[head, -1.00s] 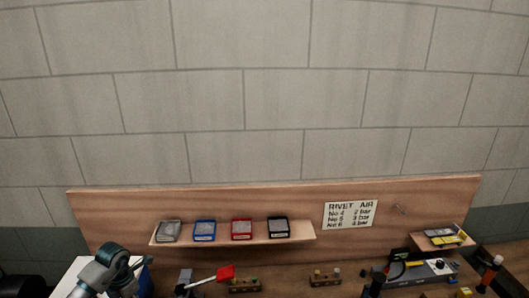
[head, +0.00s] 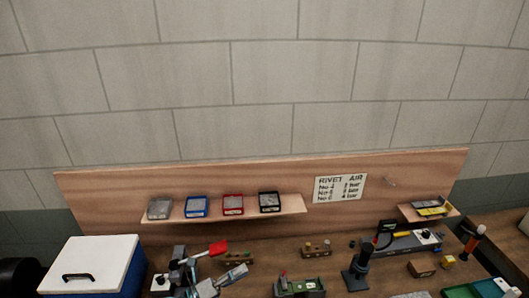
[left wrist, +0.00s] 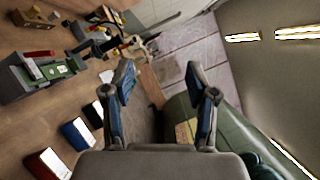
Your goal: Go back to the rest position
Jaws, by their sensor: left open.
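My left gripper (head: 215,275) shows at the bottom of the head view, left of centre, low over the bench and partly cut off by the frame's edge. In the left wrist view its two blue-padded fingers (left wrist: 160,88) stand wide apart with nothing between them. The red-ended tool (head: 218,248) lies just behind it in the head view; I cannot tell whether they touch. My right gripper is not in view.
The white-lidded blue box (head: 90,262) stands at left. A shelf with small bins (head: 233,204) hangs behind the bench. A black stand (head: 357,268) and a green tray (head: 490,289) are at right.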

